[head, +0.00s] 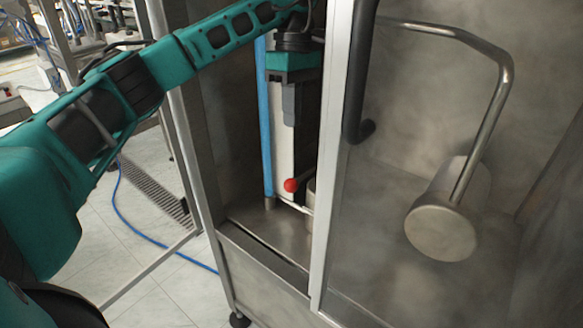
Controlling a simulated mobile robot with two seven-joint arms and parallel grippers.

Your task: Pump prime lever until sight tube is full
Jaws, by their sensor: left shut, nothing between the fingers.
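The prime lever shows as a red ball knob (291,185) on a thin pale rod, low inside the machine's narrow open bay. A tall blue upright tube (265,125) stands at the bay's left; it may be the sight tube, and I cannot tell its fill level. Part of the lever's base is hidden behind the door frame. My right gripper is not in view.
A pale metal post (323,230) borders the bay on the right, with a dark handle (361,110) beside it. Behind the clear panel are a bent metal pipe (497,90) and a round metal drum (440,228). A blue hose (150,238) lies on the tiled floor.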

